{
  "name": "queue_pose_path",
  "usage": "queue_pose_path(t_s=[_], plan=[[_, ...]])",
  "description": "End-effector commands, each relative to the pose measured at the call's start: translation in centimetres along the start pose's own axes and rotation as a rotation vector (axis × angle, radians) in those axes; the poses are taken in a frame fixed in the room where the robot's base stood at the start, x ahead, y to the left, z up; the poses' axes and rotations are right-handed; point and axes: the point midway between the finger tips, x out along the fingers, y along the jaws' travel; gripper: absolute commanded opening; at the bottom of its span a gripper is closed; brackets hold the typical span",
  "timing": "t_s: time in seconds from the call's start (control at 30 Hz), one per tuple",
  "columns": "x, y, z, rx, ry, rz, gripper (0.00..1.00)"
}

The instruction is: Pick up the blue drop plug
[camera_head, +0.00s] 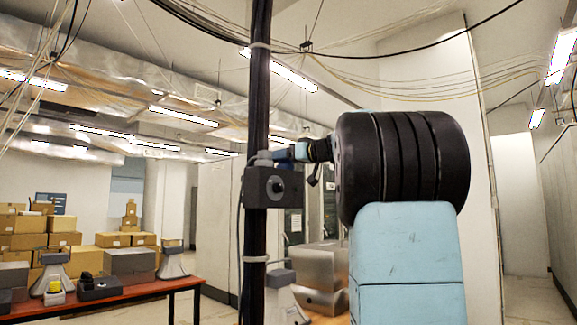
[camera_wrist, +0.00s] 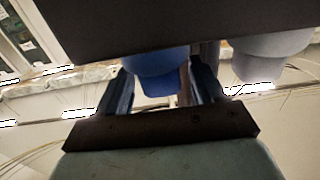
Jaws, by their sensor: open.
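The blue drop plug (camera_wrist: 160,79) shows in the wrist view at a dark box (camera_wrist: 130,28), between the two fingers of my gripper (camera_wrist: 161,84). The fingers are open, one on each side of the plug, with a visible gap on the left. Whether the right finger touches it I cannot tell. The box's edge hides part of the plug and the fingertips. In the head view my gripper (camera_head: 294,154) is small, just above and right of the dark box (camera_head: 274,189) on the black pole. I cannot clearly make out the blue plug there.
A pale grey plug (camera_wrist: 268,52) sits to the right in the wrist view. A black pole (camera_head: 258,110) with cables stands in front of me. A red-brown table (camera_head: 150,292) with several devices is at lower left, with stacked cardboard boxes (camera_head: 65,238) behind it.

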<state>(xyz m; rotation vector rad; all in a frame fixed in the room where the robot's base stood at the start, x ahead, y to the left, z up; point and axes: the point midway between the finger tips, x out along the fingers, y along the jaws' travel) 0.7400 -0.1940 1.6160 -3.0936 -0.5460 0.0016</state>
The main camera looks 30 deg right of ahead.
Motion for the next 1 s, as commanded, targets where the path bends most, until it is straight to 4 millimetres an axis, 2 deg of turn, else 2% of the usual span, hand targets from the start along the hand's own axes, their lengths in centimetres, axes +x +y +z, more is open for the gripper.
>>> queue_pose_path(t_s=[0.23,0.9,1.0], plan=[[0.09,-0.02,-0.02,0.000,0.000,0.000,0.66],[0.06,-0.02,-0.02,0.000,0.000,0.000,0.02],[0.05,-0.02,-0.03,0.000,0.000,0.000,0.00]])
